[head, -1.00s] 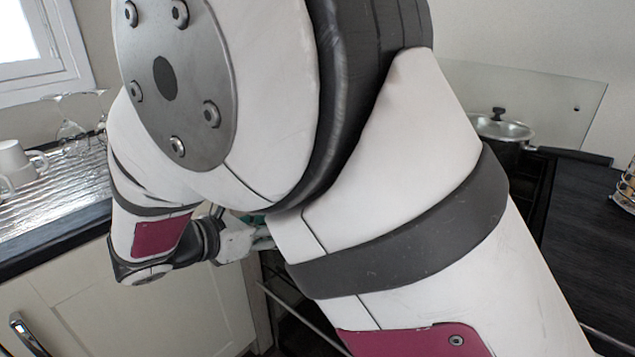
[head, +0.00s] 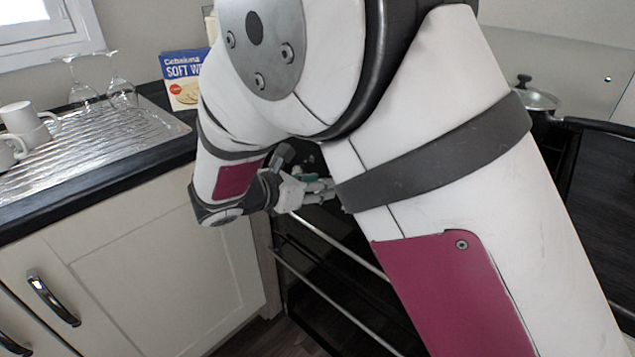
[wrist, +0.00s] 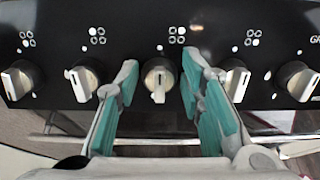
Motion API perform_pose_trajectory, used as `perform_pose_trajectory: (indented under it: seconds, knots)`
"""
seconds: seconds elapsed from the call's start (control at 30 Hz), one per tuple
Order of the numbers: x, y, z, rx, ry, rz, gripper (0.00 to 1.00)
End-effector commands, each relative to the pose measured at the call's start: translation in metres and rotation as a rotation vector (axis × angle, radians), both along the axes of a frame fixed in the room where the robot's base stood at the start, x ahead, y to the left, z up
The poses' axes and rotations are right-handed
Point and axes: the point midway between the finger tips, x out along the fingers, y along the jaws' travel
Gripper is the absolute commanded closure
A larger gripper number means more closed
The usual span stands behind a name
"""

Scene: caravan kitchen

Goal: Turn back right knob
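The wrist view shows the black stove panel (wrist: 135,20) with a row of several silver knobs, each with a small dot symbol above it. A middle knob (wrist: 158,80) has its pointer down. Other knobs sit to its left (wrist: 82,84) and right (wrist: 237,82). In the head view my gripper (head: 314,188) is at the stove front, partly behind my arm.
A lidded pan (head: 540,100) stands on the stove at the right, its handle pointing right. A draining board (head: 95,140) holds white mugs (head: 25,122) and upturned glasses (head: 120,90). A blue box (head: 184,75) stands behind my arm. Oven rails (head: 330,240) run below my gripper.

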Motion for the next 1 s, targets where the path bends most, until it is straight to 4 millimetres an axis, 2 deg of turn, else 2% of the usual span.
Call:
perform_pose_trajectory:
  seconds: [0.03,0.1,0.13,0.57,1.0]
  knots:
    - [-0.0001,0.0001,0.0,0.0,0.0,0.0,0.82]
    - [-0.0001,0.0001,0.0,0.0,0.0,0.0,0.98]
    - [-0.0001,0.0001,0.0,0.0,0.0,0.0,1.0]
    - [-0.0003,0.0004,0.002,-0.055,0.042,0.031,1.0]
    - [0.0003,0.0029,0.0033,-0.31,0.242,0.182,1.0]
